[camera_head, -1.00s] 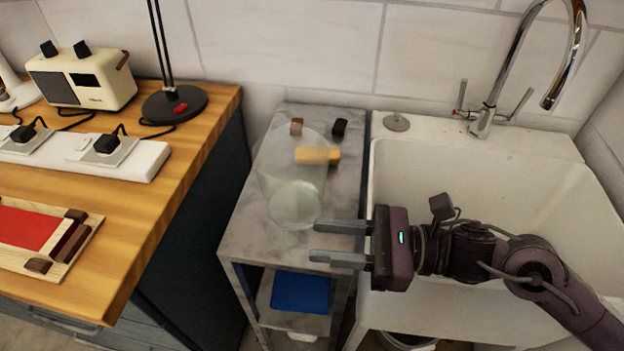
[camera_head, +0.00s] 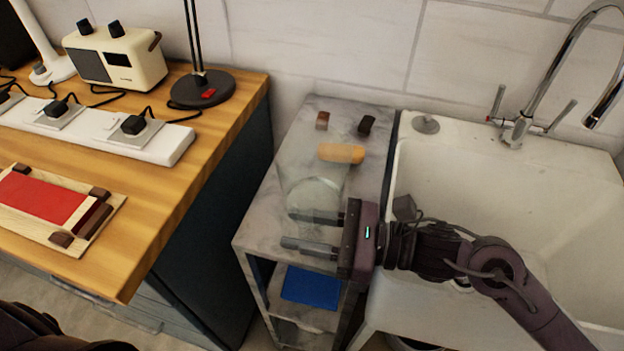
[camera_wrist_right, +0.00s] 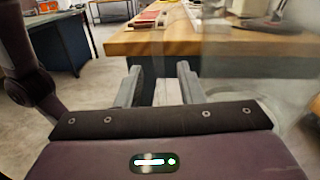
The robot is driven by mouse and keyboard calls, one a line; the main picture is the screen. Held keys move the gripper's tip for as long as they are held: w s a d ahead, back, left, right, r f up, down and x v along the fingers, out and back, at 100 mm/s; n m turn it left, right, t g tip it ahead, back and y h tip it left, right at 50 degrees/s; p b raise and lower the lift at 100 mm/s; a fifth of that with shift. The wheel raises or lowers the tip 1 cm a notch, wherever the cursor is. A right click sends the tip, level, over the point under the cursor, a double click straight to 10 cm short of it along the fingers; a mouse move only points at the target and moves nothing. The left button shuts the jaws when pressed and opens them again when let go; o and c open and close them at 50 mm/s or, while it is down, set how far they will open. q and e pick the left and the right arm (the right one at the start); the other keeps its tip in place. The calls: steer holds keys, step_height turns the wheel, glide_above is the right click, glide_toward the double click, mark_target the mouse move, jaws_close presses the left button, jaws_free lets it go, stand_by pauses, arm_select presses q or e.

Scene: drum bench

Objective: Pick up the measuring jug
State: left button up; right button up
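The measuring jug (camera_head: 316,190) is clear, see-through and hard to make out in the head view. It stands on the grey marble-look top of the narrow stand between the bench and the sink. In the right wrist view a large, faint see-through shape, likely the jug (camera_wrist_right: 242,75), fills the right side. My right gripper (camera_head: 287,229) is open at the stand's front edge, fingers pointing left. Its far finger overlaps the jug's near lower edge in the head view; I cannot tell whether they touch. My left gripper is out of view.
A yellow-orange block (camera_head: 341,153), a brown block (camera_head: 322,121) and a dark block (camera_head: 366,125) lie behind or beside the jug. A white sink (camera_head: 470,170) is on the right. The wooden bench (camera_head: 150,215) is on the left. A blue item (camera_head: 311,286) lies on the lower shelf.

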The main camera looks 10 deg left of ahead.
jaws_close()
steer(key=shift+r, duration=0.15)
stand_by(0.4)
